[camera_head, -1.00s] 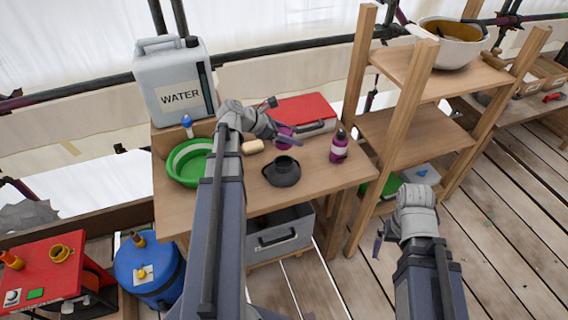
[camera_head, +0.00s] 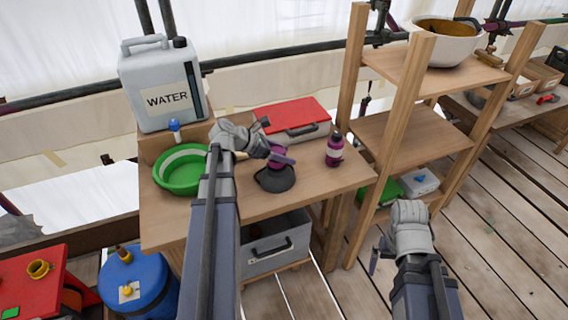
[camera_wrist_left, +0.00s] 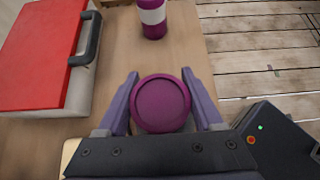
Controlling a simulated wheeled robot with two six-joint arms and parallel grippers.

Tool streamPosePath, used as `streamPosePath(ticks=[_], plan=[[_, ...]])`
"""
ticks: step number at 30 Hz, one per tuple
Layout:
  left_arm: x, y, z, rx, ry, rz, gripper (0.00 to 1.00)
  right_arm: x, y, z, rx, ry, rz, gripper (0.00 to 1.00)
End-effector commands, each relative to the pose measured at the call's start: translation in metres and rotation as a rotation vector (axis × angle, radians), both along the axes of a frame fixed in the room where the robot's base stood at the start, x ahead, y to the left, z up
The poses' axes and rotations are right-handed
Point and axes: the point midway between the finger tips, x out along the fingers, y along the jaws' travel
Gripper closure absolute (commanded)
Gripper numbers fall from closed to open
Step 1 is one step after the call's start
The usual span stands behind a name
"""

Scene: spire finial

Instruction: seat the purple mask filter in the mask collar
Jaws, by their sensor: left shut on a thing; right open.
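The purple mask filter (camera_head: 277,157) is held between the fingers of my left gripper (camera_head: 281,158). In the left wrist view the filter (camera_wrist_left: 161,103) shows as a round purple disc with a raised rim, and the gripper's two fingers (camera_wrist_left: 162,100) close on its sides. The dark grey mask collar (camera_head: 274,181) sits on the wooden table, right below the filter in the head view. The filter hides the collar's opening, so I cannot tell whether they touch. My right gripper (camera_head: 378,256) is open and empty, low at the right, away from the table.
A purple bottle (camera_head: 334,150) with a white band stands right of the collar. A red-lidded case (camera_head: 291,115) lies behind. A green basin (camera_head: 181,170), a soap dispenser and a water canister (camera_head: 165,84) are at the left. A wooden shelf (camera_head: 400,135) stands at the right.

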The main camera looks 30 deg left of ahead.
Motion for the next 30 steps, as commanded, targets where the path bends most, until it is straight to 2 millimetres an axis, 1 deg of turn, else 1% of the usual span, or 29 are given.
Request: streamPosePath(ticks=[1,6,15,19,20,27,28,30], plan=[[0.0,0.0,-0.012,0.0,0.0,0.0,0.87,0.0,0.0,-0.012,0.0,0.0,0.0,0.0],[0.0,0.0,-0.031,0.0,0.0,0.0,0.87,0.0,0.0,-0.031,0.0,0.0,0.0,0.0],[0.0,0.0,-0.029,0.0,0.0,0.0,0.87,0.0,0.0,-0.029,0.0,0.0,0.0,0.0],[0.0,0.0,-0.034,0.0,0.0,0.0,0.87,0.0,0.0,-0.034,0.0,0.0,0.0,0.0],[0.0,0.0,-0.034,0.0,0.0,0.0,0.31,0.0,0.0,-0.034,0.0,0.0,0.0,0.0],[0.0,0.0,-0.032,0.0,0.0,0.0,0.04,0.0,0.0,-0.032,0.0,0.0,0.0,0.0],[0.0,0.0,-0.032,0.0,0.0,0.0,0.02,0.0,0.0,-0.032,0.0,0.0,0.0,0.0],[0.0,0.0,-0.032,0.0,0.0,0.0,0.02,0.0,0.0,-0.032,0.0,0.0,0.0,0.0]])
